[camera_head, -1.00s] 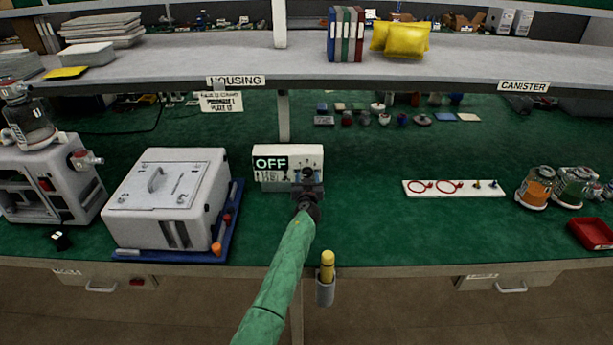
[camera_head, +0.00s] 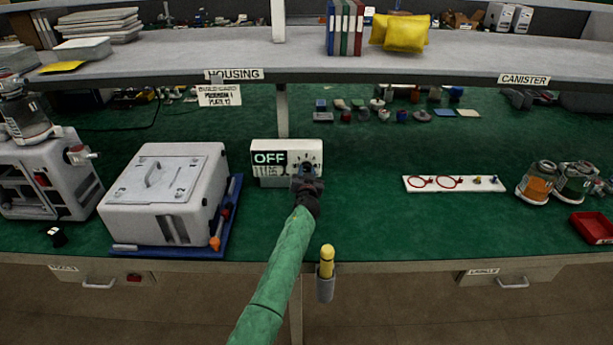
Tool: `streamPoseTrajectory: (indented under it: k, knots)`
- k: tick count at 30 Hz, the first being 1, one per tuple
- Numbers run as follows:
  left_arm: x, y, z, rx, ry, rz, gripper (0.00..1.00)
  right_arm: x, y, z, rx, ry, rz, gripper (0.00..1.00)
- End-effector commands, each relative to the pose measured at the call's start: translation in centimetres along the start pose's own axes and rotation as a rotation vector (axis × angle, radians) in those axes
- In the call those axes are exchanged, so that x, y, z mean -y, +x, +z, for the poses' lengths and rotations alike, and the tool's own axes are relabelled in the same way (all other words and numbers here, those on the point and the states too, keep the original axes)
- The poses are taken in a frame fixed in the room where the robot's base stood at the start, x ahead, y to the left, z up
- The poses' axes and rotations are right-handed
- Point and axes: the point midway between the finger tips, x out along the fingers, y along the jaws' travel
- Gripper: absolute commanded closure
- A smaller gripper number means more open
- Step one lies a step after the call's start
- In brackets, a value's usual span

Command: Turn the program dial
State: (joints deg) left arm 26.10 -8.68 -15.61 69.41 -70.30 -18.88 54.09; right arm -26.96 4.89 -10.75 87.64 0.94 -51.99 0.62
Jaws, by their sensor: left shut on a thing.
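A small white control box (camera_head: 262,146) stands on the green bench mat at the middle. Its dark display (camera_head: 269,158) reads OFF in light green letters. The program dial (camera_head: 307,166) is on the right half of the box's front, with marks around it; my gripper hides most of it. My left gripper (camera_head: 307,177), on the green-sleeved arm, is at the front of the box and shut on the dial. The fingertips are small and dark here. My right gripper is not in view.
A white housing (camera_head: 165,185) on a blue tray (camera_head: 236,190) stands left of the box. A white strip with red rings (camera_head: 455,185) and canisters (camera_head: 536,182) lie to the right. A shelf (camera_head: 180,65) runs above. A yellow-handled tool (camera_head: 327,255) hangs at the front edge.

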Motion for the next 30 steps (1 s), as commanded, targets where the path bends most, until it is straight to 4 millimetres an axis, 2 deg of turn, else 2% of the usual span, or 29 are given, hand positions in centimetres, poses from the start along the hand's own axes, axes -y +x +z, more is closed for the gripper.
streamPoseTrajectory:
  k: [10, 15, 24, 30]
  knots:
    - [-0.2, 0.0, 0.2, -0.001, 0.288, 0.000, 0.93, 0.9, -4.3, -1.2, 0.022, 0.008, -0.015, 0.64]
    - [-0.1, 0.0, 0.1, 0.000, 0.399, -0.001, 0.93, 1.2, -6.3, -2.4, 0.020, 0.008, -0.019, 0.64]
    - [-0.2, 0.0, 0.1, 0.000, 0.511, 0.000, 0.93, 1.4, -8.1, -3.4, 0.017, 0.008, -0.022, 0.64]
    - [-0.2, 0.0, 0.0, 0.000, 0.533, 0.000, 0.93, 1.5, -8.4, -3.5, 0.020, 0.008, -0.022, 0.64]
